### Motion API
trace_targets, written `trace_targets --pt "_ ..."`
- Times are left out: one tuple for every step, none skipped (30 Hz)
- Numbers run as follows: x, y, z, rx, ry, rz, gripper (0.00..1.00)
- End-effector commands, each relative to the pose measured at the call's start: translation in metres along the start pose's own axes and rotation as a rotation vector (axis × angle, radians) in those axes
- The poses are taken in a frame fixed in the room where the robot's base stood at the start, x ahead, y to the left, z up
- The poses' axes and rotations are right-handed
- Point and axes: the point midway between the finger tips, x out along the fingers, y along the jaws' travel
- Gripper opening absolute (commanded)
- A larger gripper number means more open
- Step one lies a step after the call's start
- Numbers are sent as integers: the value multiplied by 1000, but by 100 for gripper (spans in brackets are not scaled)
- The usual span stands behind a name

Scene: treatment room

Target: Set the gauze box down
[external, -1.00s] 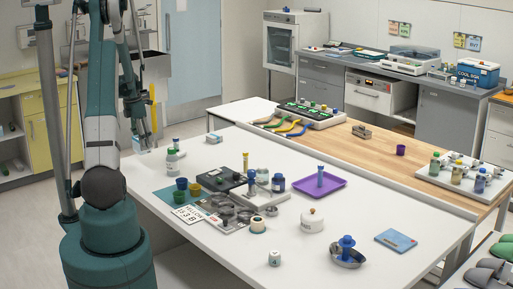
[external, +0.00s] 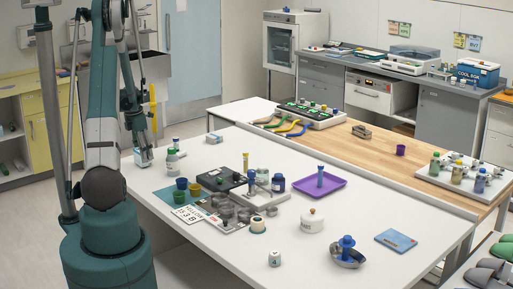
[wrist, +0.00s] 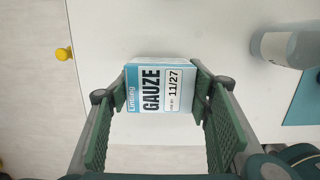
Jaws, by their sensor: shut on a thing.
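The gauze box (wrist: 160,88) is white and light blue, with "GAUZE" and "11/27" on its face. My gripper (wrist: 158,100) is shut on it, one finger at each side. In the external view the box (external: 143,159) is at the left corner of the white table (external: 225,150), below my gripper (external: 143,148). It is at or very close to the table top; I cannot tell whether it touches.
A purple tray (external: 330,194) is farther right. The table's left edge is close to the box.

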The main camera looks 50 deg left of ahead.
Motion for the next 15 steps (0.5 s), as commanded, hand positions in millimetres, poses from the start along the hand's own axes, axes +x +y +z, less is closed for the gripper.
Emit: trace_targets --pt "4 0 0 0 0 0 37" --pt "5 0 -1 0 0 0 37" --pt "6 0 -1 0 0 0 37" --pt "6 0 -1 0 0 0 37" --pt "6 0 -1 0 0 0 37" --pt "6 0 -1 0 0 0 37" --pt "6 0 -1 0 0 0 37" --pt "6 0 -1 0 0 0 37" --pt "6 0 -1 0 0 0 37" --pt "6 0 -1 0 0 0 37" --pt "6 0 -1 0 0 0 37" --pt "6 0 -1 0 0 0 37" --pt "7 0 -1 0 0 0 37" --pt "8 0 -1 0 0 0 37" --pt "9 0 -1 0 0 0 37"
